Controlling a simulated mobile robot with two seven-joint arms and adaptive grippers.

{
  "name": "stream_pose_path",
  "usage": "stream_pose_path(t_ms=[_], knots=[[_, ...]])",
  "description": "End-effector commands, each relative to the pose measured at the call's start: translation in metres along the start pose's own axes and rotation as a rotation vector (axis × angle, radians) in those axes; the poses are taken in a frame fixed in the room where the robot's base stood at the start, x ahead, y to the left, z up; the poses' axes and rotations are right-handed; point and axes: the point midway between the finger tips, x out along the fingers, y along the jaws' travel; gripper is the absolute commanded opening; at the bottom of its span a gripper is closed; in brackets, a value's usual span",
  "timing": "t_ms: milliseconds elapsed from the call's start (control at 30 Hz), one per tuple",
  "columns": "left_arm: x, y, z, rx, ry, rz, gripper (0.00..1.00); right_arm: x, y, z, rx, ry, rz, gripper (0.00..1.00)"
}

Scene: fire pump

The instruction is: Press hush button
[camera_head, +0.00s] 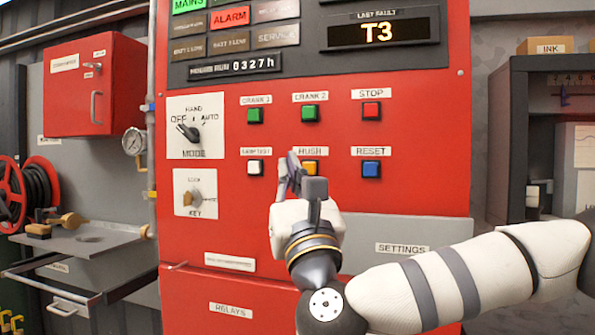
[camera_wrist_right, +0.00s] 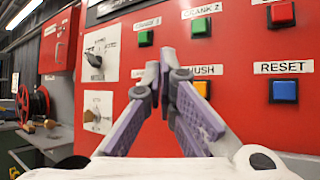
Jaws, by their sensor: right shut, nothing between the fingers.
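The orange hush button (camera_head: 310,168) is on the red panel under the HUSH label, partly covered by my right gripper in the head view. The shut fingertips also show in the right wrist view (camera_wrist_right: 165,62). I cannot tell whether they touch the panel. My left gripper is not in view.
Around it are the white lamp test button (camera_head: 255,167), blue reset button (camera_head: 371,168), green crank 2 button (camera_head: 310,113) and red stop button (camera_head: 371,109). A mode knob (camera_head: 188,133) and key switch (camera_head: 194,198) are further left. An ALARM lamp (camera_head: 230,17) is lit red.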

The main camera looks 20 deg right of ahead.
Motion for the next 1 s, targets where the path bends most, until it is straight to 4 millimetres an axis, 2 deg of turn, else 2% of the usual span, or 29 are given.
stream_pose_path(t_ms=[300,467,1000], knots=[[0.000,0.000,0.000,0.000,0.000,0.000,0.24,0.002,-0.002,0.004,0.013,-0.009,-0.008,0.00],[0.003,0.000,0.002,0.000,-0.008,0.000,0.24,0.006,-0.005,-0.002,0.011,-0.007,-0.008,0.00],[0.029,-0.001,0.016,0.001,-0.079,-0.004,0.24,0.055,-0.042,-0.042,0.010,-0.003,-0.008,0.00]])
